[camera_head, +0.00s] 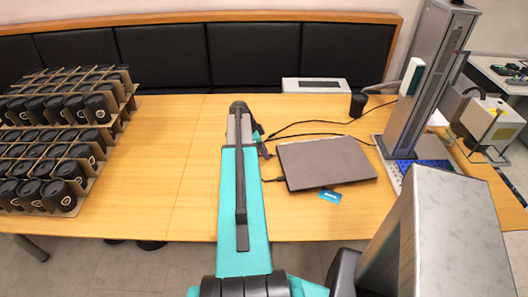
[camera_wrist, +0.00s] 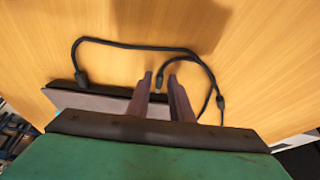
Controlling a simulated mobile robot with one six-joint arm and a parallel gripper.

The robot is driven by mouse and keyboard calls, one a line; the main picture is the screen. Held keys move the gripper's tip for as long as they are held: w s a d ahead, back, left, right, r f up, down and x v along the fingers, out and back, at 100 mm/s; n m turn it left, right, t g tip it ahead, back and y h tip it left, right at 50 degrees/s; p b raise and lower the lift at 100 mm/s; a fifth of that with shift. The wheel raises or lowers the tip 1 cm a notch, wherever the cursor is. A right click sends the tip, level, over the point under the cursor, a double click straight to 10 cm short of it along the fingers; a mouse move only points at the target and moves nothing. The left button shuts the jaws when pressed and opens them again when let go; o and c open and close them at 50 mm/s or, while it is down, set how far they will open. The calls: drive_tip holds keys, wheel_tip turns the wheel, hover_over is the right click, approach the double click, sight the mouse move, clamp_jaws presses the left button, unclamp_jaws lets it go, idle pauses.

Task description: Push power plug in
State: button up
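My gripper (camera_wrist: 160,78) is open in the wrist view, two dark fingers apart. A small black cable end, seemingly the power plug (camera_wrist: 160,80), shows between the fingertips, with bare wood visible on both sides. The closed grey laptop (camera_head: 325,163) lies on the table; its edge also shows in the wrist view (camera_wrist: 90,98), partly hidden by my gripper. Another black plug (camera_wrist: 82,78) sits at the laptop's edge, left of the fingers; it also shows in the head view (camera_head: 279,180). In the head view my teal arm hides most of the gripper.
Black cables (camera_head: 318,134) run across the table (camera_head: 172,150) to a black cylinder (camera_head: 358,104). A blue card (camera_head: 330,197) lies before the laptop. The laser marker (camera_head: 419,95) stands right. A rack of black cups (camera_head: 62,195) fills the left. The table between rack and arm is clear.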

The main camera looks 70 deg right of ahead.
clamp_jaws()
drive_tip(key=shift+s+d, duration=0.1)
drive_tip(key=shift+s+d+f+b, duration=0.15)
drive_tip(key=shift+s+d+b, duration=0.2)
drive_tip(key=shift+s+b, duration=0.25)
drive_tip(key=shift+s+d, duration=0.25)
drive_tip(key=shift+s, duration=0.2)
drive_tip(key=shift+o, duration=1.8)
unclamp_jaws()
drive_tip(key=shift+r, duration=0.3)
